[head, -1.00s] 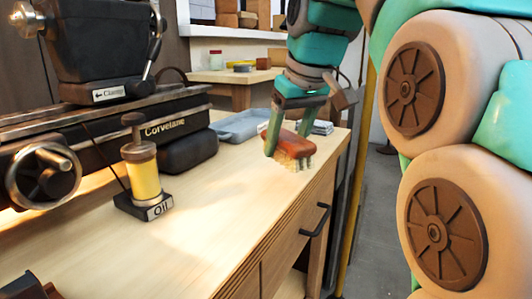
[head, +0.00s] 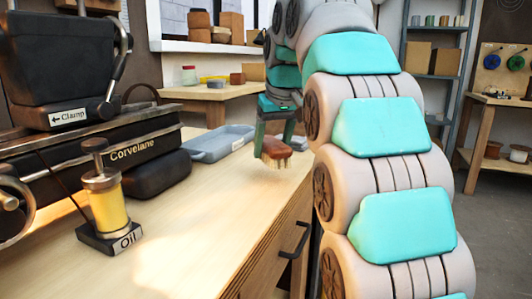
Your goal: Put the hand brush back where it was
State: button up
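The hand brush (head: 276,147) has a reddish-brown body and pale bristles pointing down. My gripper (head: 275,138) is shut on it and holds it near the right edge of the wooden workbench (head: 190,225). The bristles look close to the bench top; I cannot tell whether they touch it. The far finger is partly hidden by the brush and the near one.
A grey-blue tray (head: 222,145) lies on the bench left of the brush. A black lathe (head: 110,150) and a yellow oil pot (head: 106,205) stand at the left. The front of the bench top is clear. A drawer handle (head: 296,240) sticks out on the bench side.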

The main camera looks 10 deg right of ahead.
aim_at(267, 135)
jog(key=w, duration=0.3)
jog(key=w+p, duration=0.1)
jog(key=w, duration=0.1)
jog(key=shift+w+f, duration=0.3)
jog(key=shift+f, duration=1.7)
jog(key=shift+f, duration=0.1)
jog(key=shift+f, duration=0.15)
jog(key=o, duration=1.3)
